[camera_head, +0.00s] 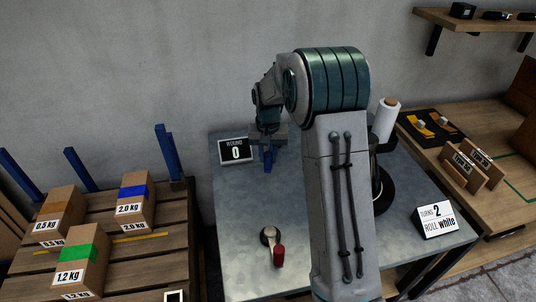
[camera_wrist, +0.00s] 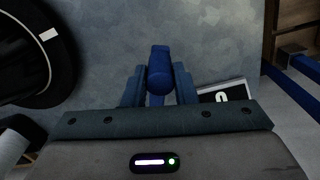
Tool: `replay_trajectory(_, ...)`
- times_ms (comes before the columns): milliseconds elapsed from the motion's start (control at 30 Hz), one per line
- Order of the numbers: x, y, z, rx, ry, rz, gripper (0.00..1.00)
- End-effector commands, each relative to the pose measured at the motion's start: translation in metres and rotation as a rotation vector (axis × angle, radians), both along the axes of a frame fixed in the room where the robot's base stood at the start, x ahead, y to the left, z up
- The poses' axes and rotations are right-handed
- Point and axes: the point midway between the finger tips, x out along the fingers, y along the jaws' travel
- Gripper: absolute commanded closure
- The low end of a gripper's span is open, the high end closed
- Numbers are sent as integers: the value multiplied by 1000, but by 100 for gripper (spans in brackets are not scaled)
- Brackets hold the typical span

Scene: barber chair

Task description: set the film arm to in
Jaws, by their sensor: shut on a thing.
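My gripper (camera_head: 266,150) is at the back of the grey metal table, shut on an upright blue handle (camera_head: 267,166). In the wrist view the blue handle (camera_wrist: 160,72) sits between my two fingers. It appears to be the film arm's handle; the rest of that arm is hidden by my gripper. A white film roll (camera_head: 384,121) stands on a post to the right, partly behind my arm. A round black turntable (camera_wrist: 28,50) with a white mark is left of my gripper in the wrist view; my arm mostly hides it in the head view.
A lever with a red knob (camera_head: 279,256) is at the table front. A white card (camera_head: 437,219) reads "TURNS 2 ROLL white". Labelled boxes (camera_head: 134,201) stand on a pallet at left.

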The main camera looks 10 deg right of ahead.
Motion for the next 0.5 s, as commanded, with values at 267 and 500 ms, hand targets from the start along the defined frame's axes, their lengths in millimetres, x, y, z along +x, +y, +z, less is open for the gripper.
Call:
replay_trajectory(267,-5,-15,1,0,0,65,100)
replay_trajectory(500,-14,-51,1,0,-1,224,100)
